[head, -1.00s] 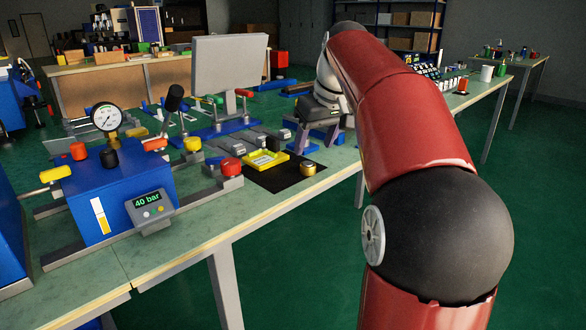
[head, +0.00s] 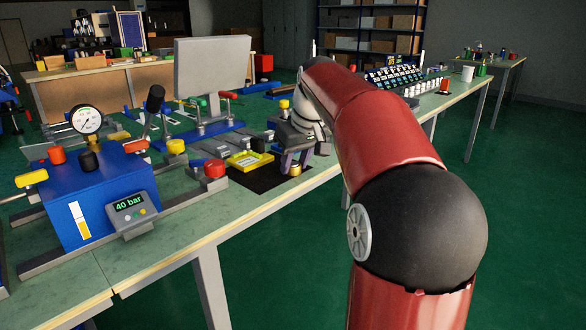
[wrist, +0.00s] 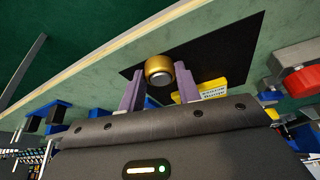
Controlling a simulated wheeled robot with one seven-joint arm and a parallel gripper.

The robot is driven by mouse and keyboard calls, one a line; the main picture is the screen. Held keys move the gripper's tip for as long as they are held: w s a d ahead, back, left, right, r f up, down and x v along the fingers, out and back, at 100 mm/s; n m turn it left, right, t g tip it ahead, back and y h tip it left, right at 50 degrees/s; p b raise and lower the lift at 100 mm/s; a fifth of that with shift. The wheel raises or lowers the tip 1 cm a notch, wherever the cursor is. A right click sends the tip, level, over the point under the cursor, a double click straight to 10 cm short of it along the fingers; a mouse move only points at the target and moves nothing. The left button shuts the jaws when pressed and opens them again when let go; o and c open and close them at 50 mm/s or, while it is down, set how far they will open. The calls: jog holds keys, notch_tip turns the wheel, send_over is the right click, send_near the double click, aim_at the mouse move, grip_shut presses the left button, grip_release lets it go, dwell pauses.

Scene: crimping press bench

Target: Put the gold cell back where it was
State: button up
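The gold cell (head: 294,170) is a short gold cylinder standing on a black mat (head: 258,183) at the bench's front edge. It also shows in the wrist view (wrist: 159,64), with a silver-grey face toward the camera. My gripper (head: 297,163) is low over the mat at the cell. In the wrist view my gripper (wrist: 159,78) has its two purple-grey fingers apart, one on each side of the cell. The fingertips look close to the cell; I cannot tell whether they touch it.
A yellow tray (head: 247,161) lies at the mat's back edge, behind and left of the cell. A red knob (head: 214,168) on a grey rail is left of the mat. The blue press with its gauge (head: 87,120) stands farther left. A grey monitor-like panel (head: 212,66) rises behind.

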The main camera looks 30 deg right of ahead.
aim_at(295, 164)
jog(key=c, duration=0.4)
jog(key=shift+r, duration=0.15)
notch_tip(295, 164, up, 20)
jog(key=p, duration=0.6)
